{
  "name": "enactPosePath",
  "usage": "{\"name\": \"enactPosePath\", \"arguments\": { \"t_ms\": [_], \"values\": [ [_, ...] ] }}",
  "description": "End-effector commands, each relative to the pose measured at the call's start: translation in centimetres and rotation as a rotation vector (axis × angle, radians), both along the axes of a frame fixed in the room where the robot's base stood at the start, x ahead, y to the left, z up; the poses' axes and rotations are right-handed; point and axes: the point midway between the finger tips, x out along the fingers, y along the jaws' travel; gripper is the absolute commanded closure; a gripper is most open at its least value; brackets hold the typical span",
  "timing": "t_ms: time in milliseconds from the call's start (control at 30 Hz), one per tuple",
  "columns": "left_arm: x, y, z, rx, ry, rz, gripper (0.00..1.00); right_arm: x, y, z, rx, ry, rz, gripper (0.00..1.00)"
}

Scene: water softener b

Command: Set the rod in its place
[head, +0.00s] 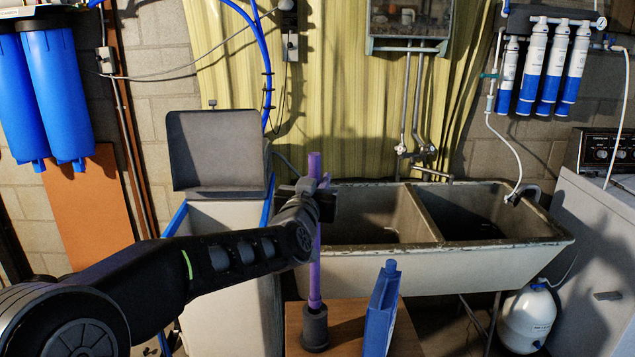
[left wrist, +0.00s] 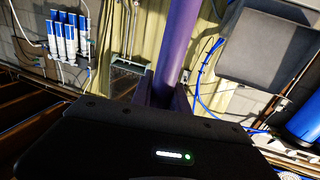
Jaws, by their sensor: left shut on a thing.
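The purple rod (head: 314,262) stands close to upright in the head view. My left gripper (head: 318,200) is shut on its upper part, and a short length shows above the fingers. The rod's lower end meets the top of a dark round holder (head: 315,328) on a small wooden table (head: 345,325). I cannot tell how deep the end sits in the holder. In the left wrist view the rod (left wrist: 178,45) rises between the fingers. My right gripper is not in view.
A blue flat bottle (head: 381,312) stands close right of the holder. Behind are a double sink (head: 480,255) and a grey-white bin with an open lid (head: 215,150). Blue filter housings (head: 55,95) hang at the left. A white tank (head: 527,318) stands at the right.

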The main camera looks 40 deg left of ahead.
Motion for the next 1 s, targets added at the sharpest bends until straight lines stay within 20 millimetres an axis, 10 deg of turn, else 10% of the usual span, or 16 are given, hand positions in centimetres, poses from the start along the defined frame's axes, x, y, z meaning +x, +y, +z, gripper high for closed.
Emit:
{"name": "enactPosePath", "arguments": {
  "t_ms": [1000],
  "values": [
    [0.0,0.0,-2.0,0.000,-0.001,0.000,1.00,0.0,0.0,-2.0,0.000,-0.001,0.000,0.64]
  ]
}}
